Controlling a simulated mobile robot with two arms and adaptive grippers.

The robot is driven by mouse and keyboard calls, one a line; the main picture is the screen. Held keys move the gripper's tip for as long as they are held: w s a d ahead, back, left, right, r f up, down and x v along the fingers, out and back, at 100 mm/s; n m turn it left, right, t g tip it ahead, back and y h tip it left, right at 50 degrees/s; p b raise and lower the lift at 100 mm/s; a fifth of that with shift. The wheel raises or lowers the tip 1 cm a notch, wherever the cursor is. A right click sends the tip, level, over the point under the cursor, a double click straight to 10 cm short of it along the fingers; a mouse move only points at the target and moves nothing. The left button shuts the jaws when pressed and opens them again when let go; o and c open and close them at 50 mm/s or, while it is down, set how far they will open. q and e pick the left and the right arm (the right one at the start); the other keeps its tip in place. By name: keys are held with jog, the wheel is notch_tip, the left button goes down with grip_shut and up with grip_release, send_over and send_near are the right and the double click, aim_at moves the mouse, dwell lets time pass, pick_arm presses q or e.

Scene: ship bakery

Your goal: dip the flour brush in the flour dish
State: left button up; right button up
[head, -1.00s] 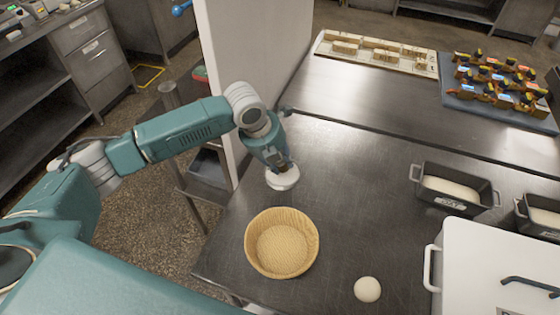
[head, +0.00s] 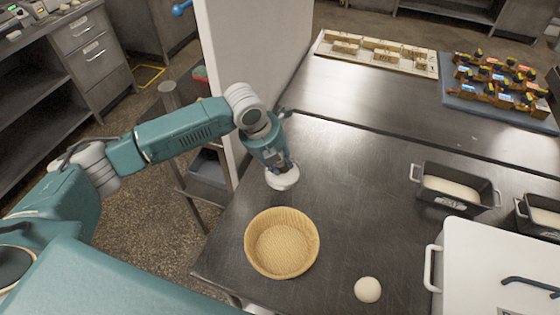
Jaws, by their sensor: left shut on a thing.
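The white flour dish (head: 284,181) stands on the steel table behind the wicker basket. My left gripper (head: 281,168) is right over the dish, pointing down. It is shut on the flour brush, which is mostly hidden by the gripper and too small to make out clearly. Whether the bristles touch the flour cannot be told. My right gripper is not in view.
A round wicker basket (head: 247,243) stands in front of the dish, with a dough ball (head: 367,290) to its right. Black loaf tins (head: 451,205) and a white lidded box (head: 490,255) are on the right. A pale wall panel (head: 240,60) rises close behind my left arm.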

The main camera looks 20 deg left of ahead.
pick_arm(q)
jog(key=shift+f, duration=0.5)
dwell(0.5)
dwell(1.1)
jog(key=shift+s+f, duration=0.1)
dwell(0.5)
jog(key=shift+p, duration=0.3)
notch_tip(320, 180, up, 7)
jog(key=p, duration=0.7)
dwell(0.4)
jog(key=shift+d, duration=0.1)
